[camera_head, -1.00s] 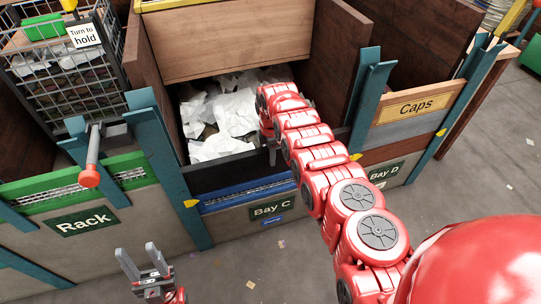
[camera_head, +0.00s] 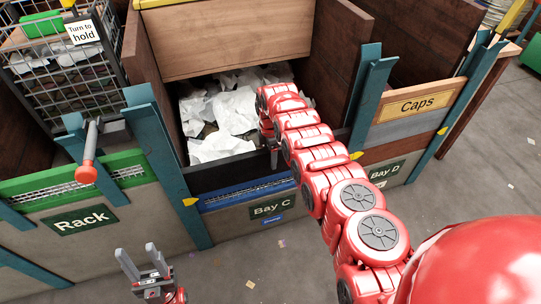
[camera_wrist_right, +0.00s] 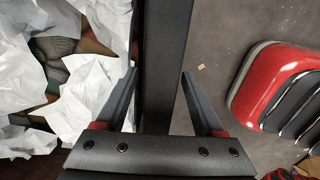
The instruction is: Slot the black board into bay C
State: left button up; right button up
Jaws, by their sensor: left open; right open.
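The black board (camera_head: 228,172) stands on edge across the front of bay C, between the teal posts, directly above the blue mesh strip (camera_head: 250,193). Its right part is hidden behind my right arm. The Bay C sign (camera_head: 270,208) is below it. My right gripper (camera_wrist_right: 158,73) is open, with one finger on each side of the board (camera_wrist_right: 165,35) in the right wrist view. Whether the fingers touch it I cannot tell. In the head view this gripper is mostly hidden by its arm. My left gripper (camera_head: 136,250) is open and empty above the floor in front of the rack.
Crumpled white paper (camera_head: 230,112) fills bay C behind the board. A red-tipped lever (camera_head: 87,172) sticks out at the rack on the left, below a wire basket (camera_head: 65,75). The Caps bin (camera_head: 415,103) is at the right. The floor in front is mostly clear.

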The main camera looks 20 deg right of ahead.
jog(key=r+p, duration=0.2)
jog(key=r, duration=0.1)
jog(key=r+p, duration=0.2)
jog(key=r, duration=0.2)
jog(key=shift+d, duration=0.2)
notch_tip(320, 180, up, 10)
jog(key=p, duration=0.1)
jog(key=shift+a+r, duration=0.15)
